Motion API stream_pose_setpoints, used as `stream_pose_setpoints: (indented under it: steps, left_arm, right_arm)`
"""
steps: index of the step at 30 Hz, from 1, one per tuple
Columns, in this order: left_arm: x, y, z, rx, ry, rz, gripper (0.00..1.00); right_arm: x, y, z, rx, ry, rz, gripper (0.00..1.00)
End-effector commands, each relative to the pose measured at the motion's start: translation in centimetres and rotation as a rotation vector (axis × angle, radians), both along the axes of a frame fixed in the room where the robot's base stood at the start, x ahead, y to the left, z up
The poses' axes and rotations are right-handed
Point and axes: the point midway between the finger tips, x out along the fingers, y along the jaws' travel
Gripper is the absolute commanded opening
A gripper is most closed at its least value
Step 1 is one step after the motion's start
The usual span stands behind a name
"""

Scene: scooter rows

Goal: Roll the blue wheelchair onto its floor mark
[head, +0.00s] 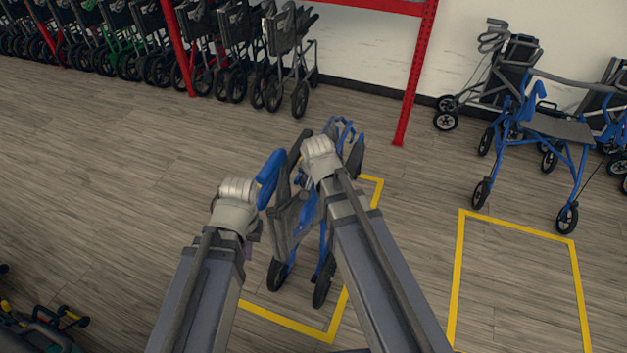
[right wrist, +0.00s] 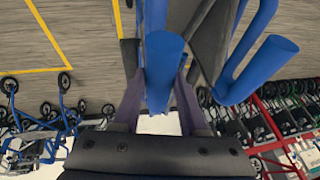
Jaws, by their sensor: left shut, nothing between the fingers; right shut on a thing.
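The blue wheelchair (head: 309,226), narrow and upright with a blue frame and dark seat parts, stands between my two arms in the head view. Its two visible wheels rest inside the yellow floor mark (head: 290,325); my arms hide part of the outline and chair. My right gripper (head: 318,146) is at the chair's top. In the right wrist view its purple fingers (right wrist: 158,108) are shut on a blue tube of the wheelchair (right wrist: 162,62). My left gripper (head: 243,184) is shut and empty beside the chair's left blue part; its fingertips are mostly hidden.
A blue rollator (head: 548,130) stands behind a second, empty yellow outline (head: 516,226) at right. A row of folded wheelchairs (head: 235,50) lines the back under a red rack (head: 415,75). Dark items (head: 40,325) lie at lower left. Floor left of the chair is clear.

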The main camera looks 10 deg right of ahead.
Motion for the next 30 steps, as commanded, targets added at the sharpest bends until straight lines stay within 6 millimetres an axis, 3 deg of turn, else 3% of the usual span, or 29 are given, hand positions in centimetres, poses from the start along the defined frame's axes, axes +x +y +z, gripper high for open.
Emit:
stream_pose_setpoints:
  steps: [10, 11, 18, 30]
  left_arm:
    - [0.03, -0.02, 0.07, 0.000, 0.000, 0.000, 0.00]
    - [0.02, -0.01, 0.07, 0.000, 0.000, 0.000, 0.00]
    - [0.01, -0.01, 0.05, 0.000, 0.000, 0.000, 0.00]
    - [0.01, -0.01, 0.44, 0.000, 0.000, 0.000, 0.00]
  right_arm:
    - [0.26, -0.14, 0.15, -0.003, -0.008, -0.001, 0.00]
    - [0.26, -0.13, 0.15, -0.003, -0.008, -0.001, 0.43]
    - [0.20, -0.10, 0.11, -0.003, -0.006, -0.001, 0.70]
    - [0.00, -0.04, 0.50, -0.002, -0.005, -0.001, 0.72]
